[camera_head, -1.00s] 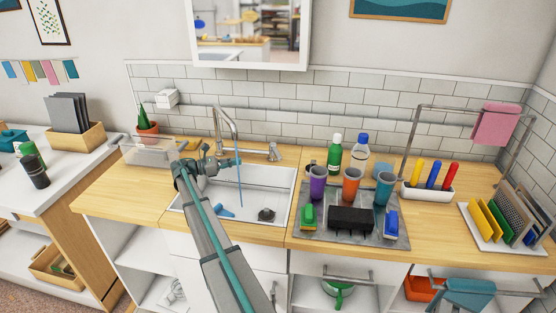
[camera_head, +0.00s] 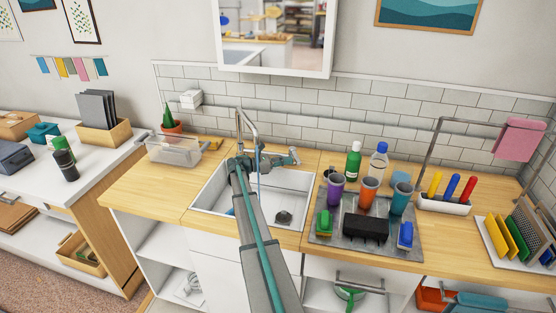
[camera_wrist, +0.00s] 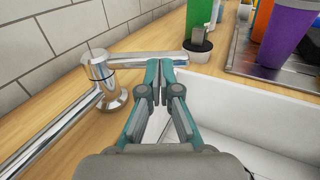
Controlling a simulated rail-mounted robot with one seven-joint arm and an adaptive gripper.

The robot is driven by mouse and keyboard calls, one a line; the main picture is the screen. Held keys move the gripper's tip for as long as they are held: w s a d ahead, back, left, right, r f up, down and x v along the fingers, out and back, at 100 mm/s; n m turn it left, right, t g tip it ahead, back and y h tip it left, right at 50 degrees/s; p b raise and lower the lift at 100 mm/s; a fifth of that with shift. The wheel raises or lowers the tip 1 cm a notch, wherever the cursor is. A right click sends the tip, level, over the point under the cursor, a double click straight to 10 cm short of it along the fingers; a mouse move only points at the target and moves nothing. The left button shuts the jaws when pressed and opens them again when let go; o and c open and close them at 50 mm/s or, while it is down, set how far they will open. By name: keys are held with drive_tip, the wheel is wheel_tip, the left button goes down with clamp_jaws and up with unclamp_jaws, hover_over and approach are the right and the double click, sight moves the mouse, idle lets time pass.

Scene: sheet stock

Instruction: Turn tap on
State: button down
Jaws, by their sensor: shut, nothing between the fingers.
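The chrome tap (camera_head: 239,122) stands at the back of the sink (camera_head: 208,193), its spout arching over the basin. A thin blue stream of water (camera_head: 258,186) runs down from it. In the wrist view, the tap base (camera_wrist: 101,72) is at left, and its lever (camera_wrist: 140,59) reaches right behind my fingertips. My gripper (camera_head: 294,156) is shut and empty; it also shows in the wrist view (camera_wrist: 160,68). Its tips are at the lever, but I cannot tell if they touch. In the head view my gripper mostly hides the lever.
A drainer mat (camera_head: 321,241) with cups, brushes and a black block lies right of the sink. Green (camera_head: 353,160) and clear (camera_head: 379,160) bottles stand behind it. A clear bin (camera_head: 172,150) and a cactus (camera_head: 170,122) are at left.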

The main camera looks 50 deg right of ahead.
drive_tip(key=shift+s+d, duration=0.25)
drive_tip(key=shift+d, duration=0.05)
drive_tip(key=shift+x, duration=0.85)
drive_tip(key=shift+s+a, duration=0.1)
